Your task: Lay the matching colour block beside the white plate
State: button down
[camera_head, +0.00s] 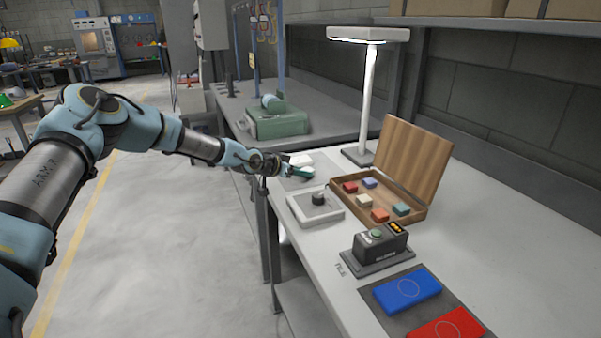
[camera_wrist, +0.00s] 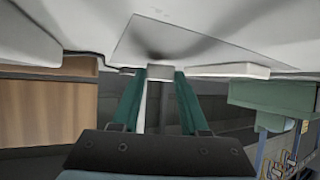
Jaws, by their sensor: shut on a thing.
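My gripper (camera_head: 302,172) is low over the far part of the white bench. In the wrist view, which appears upside down, its two green fingers (camera_wrist: 160,74) are shut on a small pale grey block (camera_wrist: 160,72). Whether the block touches the bench is unclear. The white plate (camera_head: 300,159) lies just behind my gripper and is partly hidden. A flat white piece (camera_wrist: 228,70), apparently the plate, shows beside the block in the wrist view. An open wooden case (camera_head: 345,205) holds red (camera_head: 350,187), blue (camera_head: 370,183), cream (camera_head: 364,201), orange (camera_head: 380,215) and teal (camera_head: 401,209) blocks.
A white tray with a black knob (camera_head: 318,199) stands between my gripper and the case. A lamp (camera_head: 368,100) rises behind. A green machine (camera_head: 277,120) stands on the farther bench. A black button box (camera_head: 380,245) and blue (camera_head: 407,289) and red pads (camera_head: 447,328) lie nearer.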

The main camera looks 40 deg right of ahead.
jog(key=shift+f+b, duration=0.5)
jog(key=shift+f, duration=0.1)
jog(key=shift+c, duration=1.7)
grip_release()
jog(key=b+v, duration=0.2)
jog(key=v, duration=0.9)
jog(key=shift+b, duration=0.4)
